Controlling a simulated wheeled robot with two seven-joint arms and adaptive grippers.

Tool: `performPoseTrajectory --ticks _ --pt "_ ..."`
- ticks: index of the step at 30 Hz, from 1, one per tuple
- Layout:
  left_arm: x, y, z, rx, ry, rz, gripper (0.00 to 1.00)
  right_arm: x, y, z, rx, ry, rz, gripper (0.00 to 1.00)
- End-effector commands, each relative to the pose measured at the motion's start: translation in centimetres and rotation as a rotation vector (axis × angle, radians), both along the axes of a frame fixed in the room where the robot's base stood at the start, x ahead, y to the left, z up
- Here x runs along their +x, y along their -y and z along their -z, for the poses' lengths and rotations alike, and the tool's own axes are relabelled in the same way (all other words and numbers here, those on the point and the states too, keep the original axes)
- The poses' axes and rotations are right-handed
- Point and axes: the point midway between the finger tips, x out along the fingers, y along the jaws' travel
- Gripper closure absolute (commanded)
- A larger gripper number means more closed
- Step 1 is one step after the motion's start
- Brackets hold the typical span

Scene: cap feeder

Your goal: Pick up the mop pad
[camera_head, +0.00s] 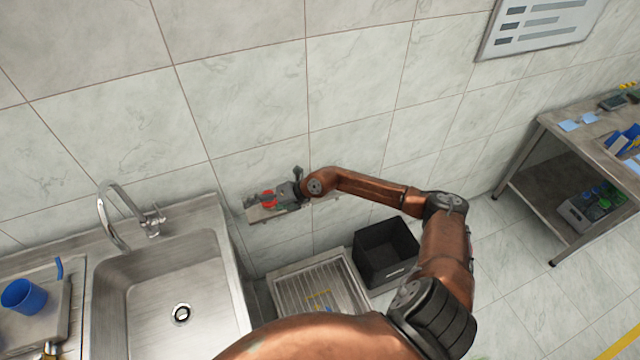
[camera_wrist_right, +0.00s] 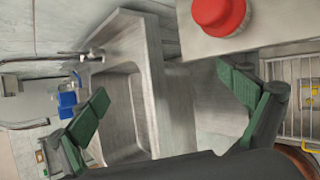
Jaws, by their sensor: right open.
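I cannot pick out a mop pad for sure in either view. My right gripper (camera_head: 268,197) is at the small metal wall shelf (camera_head: 252,214) right of the sink; its two green-padded fingers are spread apart with nothing between them in the wrist view (camera_wrist_right: 165,100). A red rounded thing (camera_wrist_right: 221,14) sits on the pale shelf surface at the top of the wrist view, beyond the right-hand finger. Red also shows beside the gripper in the head view. The gripper partly hides the shelf. My left gripper is out of view.
A steel sink (camera_head: 150,310) with a tap (camera_head: 112,215) lies left. A blue cup (camera_head: 22,296) stands on its drainboard. Below the shelf are a ribbed metal tray (camera_head: 300,285) and a black bin (camera_head: 385,250). A metal table (camera_head: 560,145) stands far right, with open floor before it.

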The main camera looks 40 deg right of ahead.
Motion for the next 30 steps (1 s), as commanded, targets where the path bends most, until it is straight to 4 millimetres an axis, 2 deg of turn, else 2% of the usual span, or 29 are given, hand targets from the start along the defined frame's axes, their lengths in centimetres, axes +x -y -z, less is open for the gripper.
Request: performPoseTrajectory --ticks 1,3,6,9,12,14,23,30 --pt "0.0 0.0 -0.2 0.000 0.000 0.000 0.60 0.4 4.5 0.4 -0.154 -0.042 -0.008 0.04" --pt "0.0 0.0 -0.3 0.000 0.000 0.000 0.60 0.2 10.5 0.9 -0.335 -0.116 0.003 0.04" --pt "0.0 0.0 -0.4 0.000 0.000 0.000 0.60 -0.4 17.3 0.5 -0.517 -0.199 0.042 0.04" --pt "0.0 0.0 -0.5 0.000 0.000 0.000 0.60 -1.0 21.8 -0.3 -0.622 -0.252 0.081 0.04" --pt "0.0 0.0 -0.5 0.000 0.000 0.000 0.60 -1.3 24.0 -0.7 -0.672 -0.280 0.102 0.04" --pt "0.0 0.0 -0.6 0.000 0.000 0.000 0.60 -1.3 24.6 -0.5 -0.685 -0.288 0.109 0.04" --pt "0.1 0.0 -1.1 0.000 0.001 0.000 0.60 -0.2 25.2 2.3 -0.686 -0.291 0.109 0.04" --pt "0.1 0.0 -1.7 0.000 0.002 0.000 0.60 1.0 25.8 5.4 -0.684 -0.289 0.109 0.04"
